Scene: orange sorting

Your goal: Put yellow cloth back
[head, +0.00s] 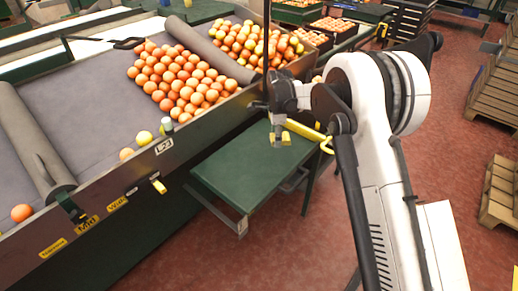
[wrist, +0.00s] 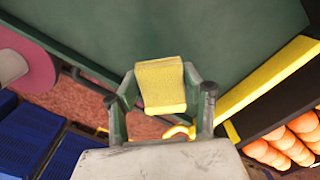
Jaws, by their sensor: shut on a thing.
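The yellow cloth (wrist: 161,83) is a folded block held between the two fingers of my gripper (wrist: 160,100) in the wrist view. In the head view my gripper (head: 279,137) hangs over the right part of a green table (head: 240,165), with a small bit of the yellow cloth (head: 286,138) showing at its tip. The fingers are shut on the cloth. In the wrist view the green tabletop (wrist: 200,30) lies behind the cloth. I cannot tell how high the cloth is above the table.
A sorting conveyor (head: 90,85) with many oranges (head: 180,82) runs along the left. A yellow bar (head: 305,130) lies at the table's right side. Blue crates (wrist: 28,135) and oranges (wrist: 290,145) show low in the wrist view. Wooden pallets (head: 497,190) stand at the far right.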

